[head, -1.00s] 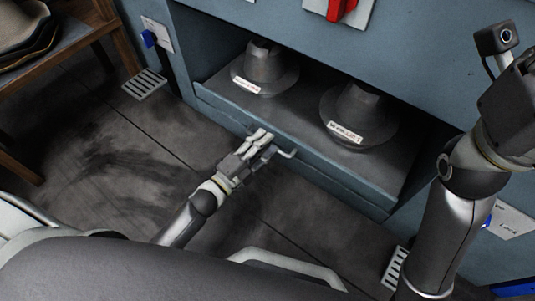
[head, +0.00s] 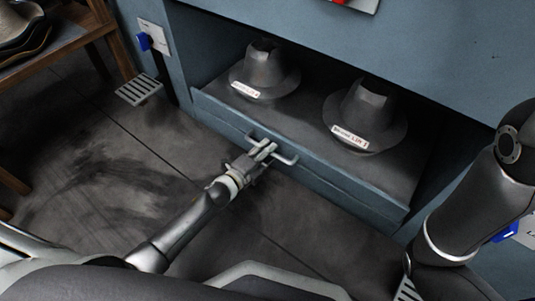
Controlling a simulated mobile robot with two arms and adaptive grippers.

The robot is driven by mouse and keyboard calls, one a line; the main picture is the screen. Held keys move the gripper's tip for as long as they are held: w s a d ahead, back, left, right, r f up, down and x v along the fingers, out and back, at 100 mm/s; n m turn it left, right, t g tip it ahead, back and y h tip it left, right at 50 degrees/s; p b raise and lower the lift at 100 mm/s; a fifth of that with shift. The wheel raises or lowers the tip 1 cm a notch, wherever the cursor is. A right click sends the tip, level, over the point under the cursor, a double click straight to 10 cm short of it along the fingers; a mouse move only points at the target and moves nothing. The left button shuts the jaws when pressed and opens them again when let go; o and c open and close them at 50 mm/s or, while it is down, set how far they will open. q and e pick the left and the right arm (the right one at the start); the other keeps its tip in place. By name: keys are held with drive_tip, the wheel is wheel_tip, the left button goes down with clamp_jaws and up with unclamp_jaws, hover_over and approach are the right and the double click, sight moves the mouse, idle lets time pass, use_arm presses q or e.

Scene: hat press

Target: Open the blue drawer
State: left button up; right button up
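The blue drawer (head: 335,194) is a blue-grey front panel low in the blue machine, with a pale bar handle (head: 287,159) at its middle. Behind its front edge a dark tray surface holds two grey hat forms, the left one (head: 264,72) and the right one (head: 359,115), each with a white label. My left gripper (head: 264,150) is at the handle, its fingers over or around the bar. I cannot tell whether the fingers are closed on it. My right arm (head: 470,205) is at the right edge, and its gripper is out of view.
A wooden rack (head: 60,48) with hats stands at the upper left. A blue switch (head: 145,41) is on the machine's left side, with a grated step (head: 138,89) below. The dark floor (head: 95,150) left of the drawer is clear.

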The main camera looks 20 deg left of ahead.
use_arm(q)
drive_tip(key=shift+w+d, duration=0.2)
drive_tip(key=shift+w, duration=0.25)
clamp_jaws()
drive_tip(key=shift+f, duration=0.1)
